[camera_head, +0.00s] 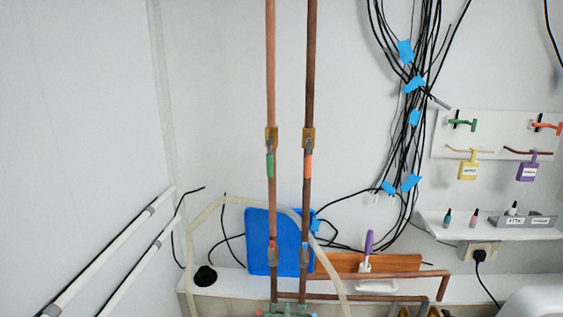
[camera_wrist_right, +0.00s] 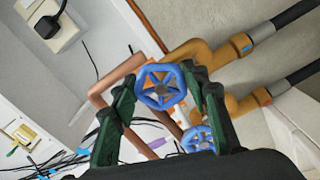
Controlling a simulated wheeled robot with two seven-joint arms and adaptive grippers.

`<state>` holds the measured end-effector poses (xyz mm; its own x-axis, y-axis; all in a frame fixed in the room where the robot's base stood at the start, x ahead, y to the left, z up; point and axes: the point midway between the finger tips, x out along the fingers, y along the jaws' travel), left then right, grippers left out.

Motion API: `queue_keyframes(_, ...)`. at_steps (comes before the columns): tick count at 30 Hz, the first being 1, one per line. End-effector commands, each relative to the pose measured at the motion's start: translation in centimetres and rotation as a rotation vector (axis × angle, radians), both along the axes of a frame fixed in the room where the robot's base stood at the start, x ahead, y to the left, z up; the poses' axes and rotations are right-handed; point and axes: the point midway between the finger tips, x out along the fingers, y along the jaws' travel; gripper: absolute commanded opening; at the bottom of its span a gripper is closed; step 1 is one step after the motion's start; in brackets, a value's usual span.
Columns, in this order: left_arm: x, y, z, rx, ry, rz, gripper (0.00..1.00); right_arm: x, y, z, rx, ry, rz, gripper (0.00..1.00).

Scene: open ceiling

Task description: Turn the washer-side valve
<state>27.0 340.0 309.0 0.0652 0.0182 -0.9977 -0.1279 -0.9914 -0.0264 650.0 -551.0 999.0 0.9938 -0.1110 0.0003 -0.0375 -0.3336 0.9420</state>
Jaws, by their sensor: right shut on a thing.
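In the right wrist view, my right gripper (camera_wrist_right: 160,80) has its two dark green fingers on either side of a blue spoked valve wheel (camera_wrist_right: 173,75) and is shut on it. A second blue valve wheel (camera_wrist_right: 197,140) sits close by, lower in that view and outside the grip. Brass fittings (camera_wrist_right: 240,45) and copper pipe (camera_wrist_right: 117,77) show behind the held wheel. I cannot tell from this view which wheel is on the washer side. Neither wheel can be made out in the head view, and my left gripper is not in view.
Two vertical copper pipes (camera_head: 311,90) carry lever valves in the head view. Black cables (camera_head: 415,60) with blue tape hang on the wall. A pegboard (camera_head: 490,138) holds tags. A white appliance corner (camera_head: 535,300) is at lower right. Dark hoses (camera_wrist_right: 290,80) leave the brass fittings.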

Motion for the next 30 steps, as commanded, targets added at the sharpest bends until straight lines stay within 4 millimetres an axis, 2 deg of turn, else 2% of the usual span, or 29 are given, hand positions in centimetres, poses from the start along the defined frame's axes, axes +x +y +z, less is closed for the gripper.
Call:
queue_keyframes(6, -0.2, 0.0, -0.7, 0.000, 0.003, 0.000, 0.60, 0.0, 0.0, -0.2, -0.249, 0.031, 0.000, 0.13)
queue_keyframes(15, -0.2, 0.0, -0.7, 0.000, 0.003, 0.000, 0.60, 0.0, 0.0, -0.1, -0.286, 0.035, 0.000, 0.13)
queue_keyframes(22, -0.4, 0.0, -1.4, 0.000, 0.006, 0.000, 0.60, 0.0, 0.0, -0.2, -0.531, 0.063, 0.001, 0.13)
queue_keyframes(30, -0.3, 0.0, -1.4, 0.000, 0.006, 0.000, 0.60, -0.1, 0.0, 0.0, -0.571, 0.067, 0.001, 0.13)
